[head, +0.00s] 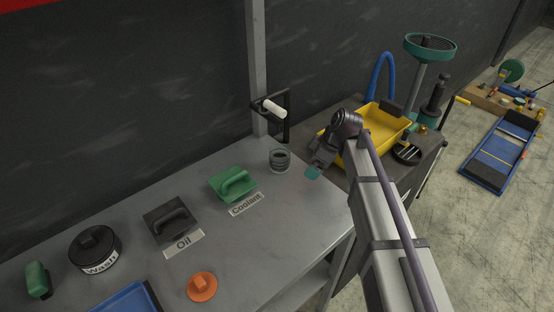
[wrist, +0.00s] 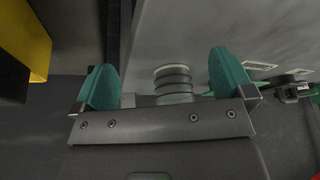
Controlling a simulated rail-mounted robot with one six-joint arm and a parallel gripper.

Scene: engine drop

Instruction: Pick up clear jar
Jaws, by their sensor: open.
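The clear jar (head: 280,160) stands upright near the back right end of the grey workbench, with dark bands around it. In the wrist view the jar (wrist: 173,82) shows beyond the gripper, between the two green fingertips in the picture. My gripper (head: 314,172) is just to the right of the jar in the head view, apart from it. In the wrist view my gripper (wrist: 160,82) is open, with its fingers wide apart and nothing held. The base of the jar is partly hidden behind the gripper's metal bar.
A green coolant container (head: 233,183) and a dark oil container (head: 171,222) sit left of the jar. A post with a white roll holder (head: 273,108) stands behind it. A yellow tub (head: 372,135) is at right. An orange piece (head: 202,287) lies at the front.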

